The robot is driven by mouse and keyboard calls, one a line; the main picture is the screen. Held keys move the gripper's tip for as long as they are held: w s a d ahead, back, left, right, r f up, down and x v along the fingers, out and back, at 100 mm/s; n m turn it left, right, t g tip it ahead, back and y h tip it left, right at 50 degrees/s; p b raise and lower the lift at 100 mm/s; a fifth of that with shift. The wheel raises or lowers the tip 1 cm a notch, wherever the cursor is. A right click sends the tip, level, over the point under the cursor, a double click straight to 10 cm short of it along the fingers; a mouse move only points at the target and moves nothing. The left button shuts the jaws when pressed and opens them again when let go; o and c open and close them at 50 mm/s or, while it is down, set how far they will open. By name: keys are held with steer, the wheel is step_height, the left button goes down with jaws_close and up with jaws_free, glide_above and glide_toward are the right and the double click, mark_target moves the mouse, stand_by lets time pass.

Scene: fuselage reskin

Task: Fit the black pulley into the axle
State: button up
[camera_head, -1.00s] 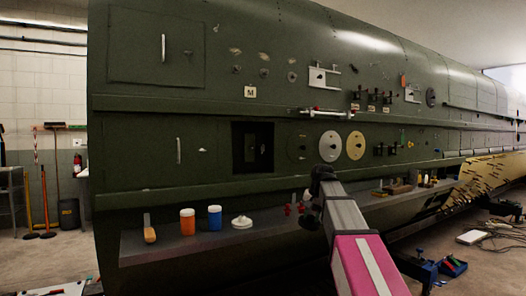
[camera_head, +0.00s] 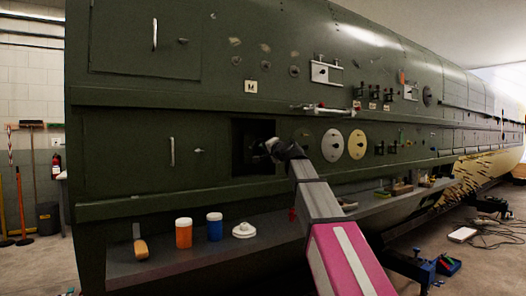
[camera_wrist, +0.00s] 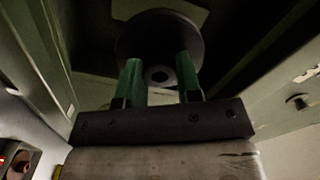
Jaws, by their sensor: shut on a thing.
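My gripper (camera_wrist: 158,68) shows two green fingers in the wrist view. They are shut on the black pulley (camera_wrist: 160,30), a dark round disc at the top of that view. A small grey ring with a dark centre shows between the fingers; I cannot tell whether it is the pulley's hub or the axle. In the head view my gripper (camera_head: 273,147) is at the right side of a dark square opening (camera_head: 242,150) in the green fuselage. The pulley is too dark to make out there. I cannot clearly identify the axle in either view.
A white disc (camera_head: 332,145) and a yellowish disc (camera_head: 356,144) are on the panel right of my arm. The shelf below holds an orange jar (camera_head: 184,233), a blue jar (camera_head: 214,224) and a white lidded item (camera_head: 243,230). Pale walls flank the gripper in the wrist view.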

stand_by(0.4)
steer(key=shift+x, duration=2.45)
steer(key=shift+x, duration=2.25)
steer(key=o, duration=1)
steer(key=shift+s, duration=0.1)
steer(key=shift+v, duration=2.5)
